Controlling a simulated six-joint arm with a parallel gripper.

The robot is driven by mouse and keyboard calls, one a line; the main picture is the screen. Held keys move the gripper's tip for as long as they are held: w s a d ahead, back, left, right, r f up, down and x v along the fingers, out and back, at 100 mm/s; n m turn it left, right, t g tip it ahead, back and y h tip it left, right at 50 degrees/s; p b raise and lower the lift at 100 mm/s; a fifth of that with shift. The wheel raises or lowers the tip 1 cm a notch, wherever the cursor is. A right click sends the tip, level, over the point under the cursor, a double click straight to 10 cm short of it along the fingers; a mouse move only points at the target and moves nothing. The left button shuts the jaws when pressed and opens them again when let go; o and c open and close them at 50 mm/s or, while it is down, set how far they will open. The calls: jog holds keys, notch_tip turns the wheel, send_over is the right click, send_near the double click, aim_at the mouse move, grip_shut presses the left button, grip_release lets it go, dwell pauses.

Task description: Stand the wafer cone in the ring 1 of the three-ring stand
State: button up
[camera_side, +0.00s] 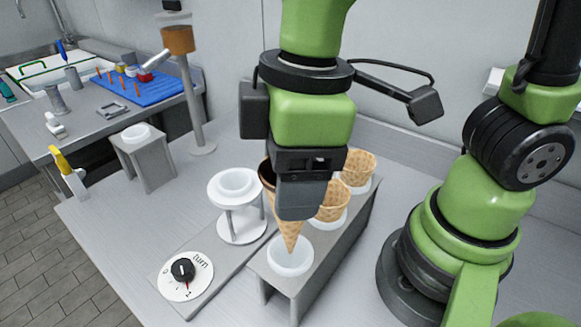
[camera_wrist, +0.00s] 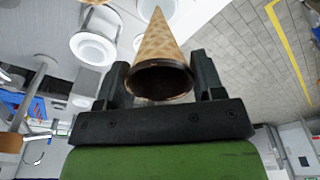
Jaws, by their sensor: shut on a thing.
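My gripper (camera_side: 300,200) is shut on the wafer cone (camera_side: 290,229), holding it point down, close to upright, in the side view. The cone has a dark brown rim. Its tip shows over the white front ring (camera_side: 290,270) of the three-ring stand (camera_side: 323,258); I cannot tell whether the tip is inside the ring or above it. In the wrist view the cone (camera_wrist: 160,45) sits between the two fingers of my gripper (camera_wrist: 160,85). The middle and back rings hold other wafer cones (camera_side: 333,203) (camera_side: 358,167), partly hidden by my gripper.
A white round pedestal (camera_side: 236,186) stands just left of the held cone. A dial (camera_side: 185,275) marked "turn" is on the grey plate at front left. A small grey stand (camera_side: 148,165) with a white ring is farther left.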

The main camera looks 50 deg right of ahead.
aim_at(290, 252)
jog(key=shift+f, duration=4.7)
jog(key=o, duration=0.7)
jog(key=shift+o, duration=0.2)
jog(key=r, duration=0.6)
jog(key=d+r, duration=0.1)
jog(key=r, duration=0.3)
jog(key=shift+s, duration=0.4)
